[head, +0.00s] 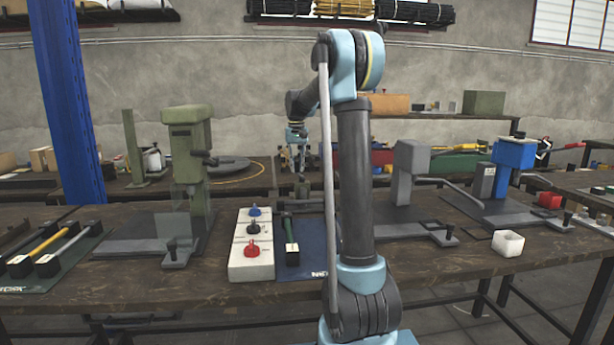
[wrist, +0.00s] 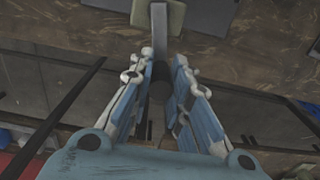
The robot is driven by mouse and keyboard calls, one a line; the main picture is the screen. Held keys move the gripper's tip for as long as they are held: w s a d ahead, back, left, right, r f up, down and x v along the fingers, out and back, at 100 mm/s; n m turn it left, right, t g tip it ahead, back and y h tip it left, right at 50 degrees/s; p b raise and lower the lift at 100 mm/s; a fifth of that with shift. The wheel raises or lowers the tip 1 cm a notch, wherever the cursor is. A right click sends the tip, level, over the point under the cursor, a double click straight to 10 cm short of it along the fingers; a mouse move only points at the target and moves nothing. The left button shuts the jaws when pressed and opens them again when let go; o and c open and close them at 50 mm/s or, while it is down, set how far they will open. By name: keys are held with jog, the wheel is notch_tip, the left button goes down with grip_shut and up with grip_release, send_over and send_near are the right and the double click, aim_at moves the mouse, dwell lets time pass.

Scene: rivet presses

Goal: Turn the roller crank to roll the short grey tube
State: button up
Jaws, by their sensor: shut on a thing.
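My gripper (head: 298,137) is at the far side of the near bench, pointing down, small in the head view. In the wrist view my gripper (wrist: 160,82) has its blue fingers with pale tips on both sides of a dark round handle, and it is shut on it. A grey crank arm (wrist: 159,22) runs from there to a pale green block (wrist: 172,13) at the top edge. This looks like the roller crank. Its handle is mostly hidden between the fingers. I cannot make out the short grey tube in either view.
A green press (head: 188,140) stands left on the near bench, and a grey press (head: 410,160) and a blue press (head: 514,155) stand right. A white block (head: 252,268) carries blue, black and red knobs. A white box (head: 508,243) is at the right. A blue pillar (head: 70,100) stands left.

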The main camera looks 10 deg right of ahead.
jog(key=shift+d, duration=1.75)
jog(key=shift+s+d, duration=0.3)
jog(key=shift+d, duration=0.25)
jog(key=shift+c, duration=0.2)
jog(key=shift+o, duration=0.3)
jog(key=shift+s+d, duration=0.55)
jog(key=shift+d, duration=0.25)
jog(key=shift+s+d, duration=0.35)
jog(key=shift+s, duration=0.35)
jog(key=shift+s+d, duration=0.35)
jog(key=shift+s, duration=0.3)
jog(key=o, duration=1.8)
jog(key=shift+r, duration=3.5)
jog(key=shift+s, duration=0.1)
